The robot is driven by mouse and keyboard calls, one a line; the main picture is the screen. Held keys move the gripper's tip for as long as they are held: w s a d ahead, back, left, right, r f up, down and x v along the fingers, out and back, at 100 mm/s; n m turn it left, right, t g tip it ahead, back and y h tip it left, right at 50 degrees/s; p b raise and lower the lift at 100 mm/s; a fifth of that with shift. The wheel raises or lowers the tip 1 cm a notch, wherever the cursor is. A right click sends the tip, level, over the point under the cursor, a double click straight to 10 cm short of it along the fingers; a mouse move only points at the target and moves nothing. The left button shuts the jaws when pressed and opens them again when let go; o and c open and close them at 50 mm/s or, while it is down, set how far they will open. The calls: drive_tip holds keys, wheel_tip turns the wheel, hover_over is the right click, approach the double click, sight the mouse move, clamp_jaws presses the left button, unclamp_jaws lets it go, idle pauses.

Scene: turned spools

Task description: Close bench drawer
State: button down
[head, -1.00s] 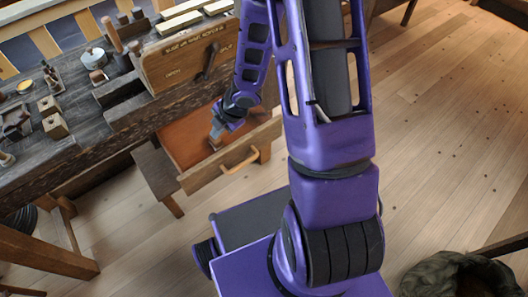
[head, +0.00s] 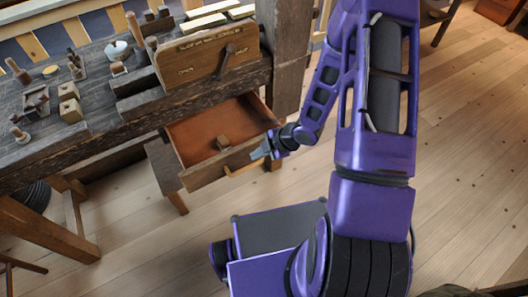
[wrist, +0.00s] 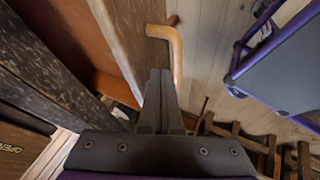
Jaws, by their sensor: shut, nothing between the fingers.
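The bench drawer (head: 205,176) stands pulled out under the dark wooden bench (head: 95,107). My gripper (head: 258,155) is shut and empty, at the right part of the drawer front near the handle. In the wrist view my gripper (wrist: 160,75) has its fingertips close beside the handle and the drawer front (wrist: 128,40); I cannot tell whether they touch.
A wooden board with a lever and lettering (head: 208,55) stands on the bench top. Wooden blocks, pegs and a white cup (head: 117,50) lie around it. My purple base is in front of the drawer. The plank floor (head: 460,170) to the right is clear.

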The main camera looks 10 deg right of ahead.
sight(242, 161)
drive_tip(key=x, duration=0.4)
drive_tip(key=shift+f, duration=0.1)
drive_tip(key=shift+w+a, duration=0.1)
drive_tip(key=shift+w, duration=0.05)
